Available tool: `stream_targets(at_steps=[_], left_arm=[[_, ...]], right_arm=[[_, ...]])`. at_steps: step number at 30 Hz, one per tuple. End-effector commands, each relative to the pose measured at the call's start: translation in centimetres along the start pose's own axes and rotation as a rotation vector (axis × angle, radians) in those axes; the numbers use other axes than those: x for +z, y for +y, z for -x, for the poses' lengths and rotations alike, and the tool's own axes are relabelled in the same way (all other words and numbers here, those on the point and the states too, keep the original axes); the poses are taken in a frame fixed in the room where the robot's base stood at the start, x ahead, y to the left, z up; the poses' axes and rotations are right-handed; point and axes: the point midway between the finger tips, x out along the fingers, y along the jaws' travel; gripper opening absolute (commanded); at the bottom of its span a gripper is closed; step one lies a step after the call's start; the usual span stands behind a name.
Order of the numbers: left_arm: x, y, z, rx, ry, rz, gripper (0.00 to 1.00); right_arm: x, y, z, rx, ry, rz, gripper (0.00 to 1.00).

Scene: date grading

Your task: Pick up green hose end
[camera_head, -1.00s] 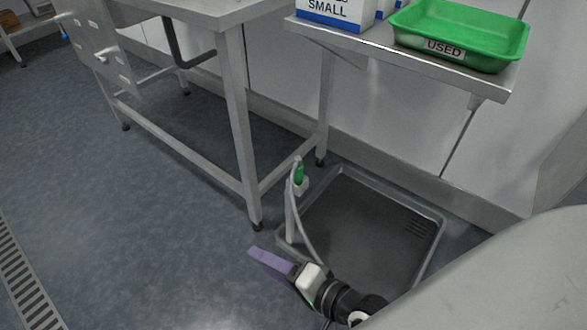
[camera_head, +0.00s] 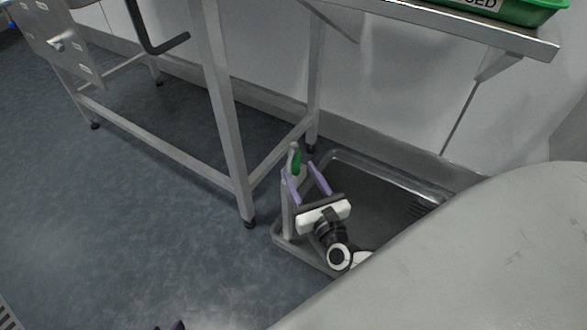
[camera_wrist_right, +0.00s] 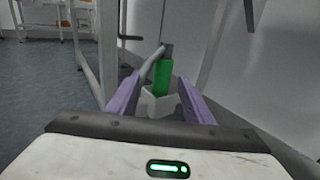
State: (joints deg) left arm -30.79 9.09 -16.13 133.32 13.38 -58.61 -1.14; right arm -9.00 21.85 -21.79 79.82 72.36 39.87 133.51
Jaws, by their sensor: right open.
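The green hose end (camera_head: 296,162) stands upright in a pale holder on a post at the left side of the floor tray. In the right wrist view the green hose end (camera_wrist_right: 162,80) shows with a grey hose curving off its top, above the white holder (camera_wrist_right: 148,106). My right gripper (camera_head: 299,169) is open, its purple fingers pointing at the hose end. In the wrist view the hose end appears between the fingers; I cannot tell whether it is within their reach. A small dark purple tip, likely my left gripper (camera_head: 176,326), shows at the bottom edge.
The grey floor tray (camera_head: 385,172) lies against the wall. A steel table leg (camera_head: 222,120) stands left of the holder, and a steel shelf (camera_head: 440,22) with a green tray (camera_head: 535,12) overhangs behind. Open floor lies to the left.

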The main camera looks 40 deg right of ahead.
Motion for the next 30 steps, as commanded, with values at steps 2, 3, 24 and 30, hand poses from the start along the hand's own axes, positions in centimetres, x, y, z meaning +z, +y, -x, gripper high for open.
stream_targets(at_steps=[2,3,24,30], left_arm=[[0.0,0.1,0.0,0.004,0.005,0.002,0.28],[-0.1,0.1,0.0,0.004,0.006,0.003,0.28],[-1.2,0.9,0.4,0.034,0.06,0.015,0.28],[-1.2,0.9,0.4,0.034,0.059,0.015,0.28]], right_arm=[[-0.1,0.0,-0.8,0.0,0.001,0.001,0.47],[-0.1,0.0,-0.9,0.001,0.001,0.001,0.47],[0.2,-0.5,-6.2,0.002,0.001,0.004,0.45],[0.2,-0.5,-6.2,0.002,0.001,0.003,0.11]])
